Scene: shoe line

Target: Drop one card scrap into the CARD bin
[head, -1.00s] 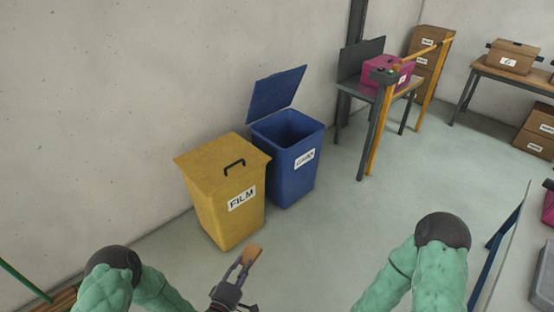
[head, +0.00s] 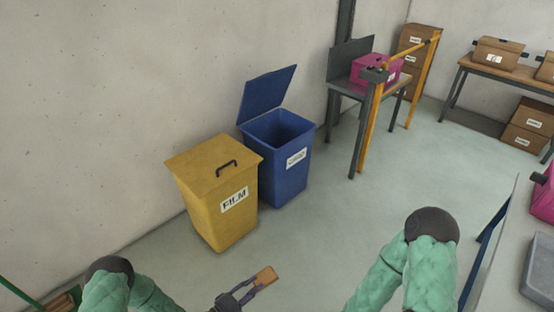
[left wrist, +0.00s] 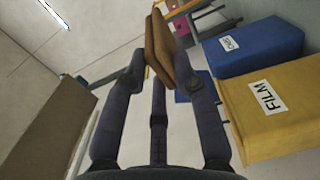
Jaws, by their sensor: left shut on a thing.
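My left gripper (head: 250,288) is at the bottom of the head view, shut on a small brown card scrap (head: 266,277). In the left wrist view the scrap (left wrist: 160,48) sits between the fingertips of the gripper (left wrist: 158,75). The blue CARD bin (head: 283,180) stands against the wall with its lid (head: 266,95) up and its mouth open. Its small label is hard to read in the head view; the bin also shows in the left wrist view (left wrist: 265,42). The gripper is in front of the bins, apart from both. My right gripper is not in view.
A yellow FILM bin (head: 230,220) with a closed, handled lid stands left of the blue bin, nearer to me. Right of the bins is a grey stand (head: 345,90) with a magenta box (head: 375,70) and an orange post. The floor before the bins is clear.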

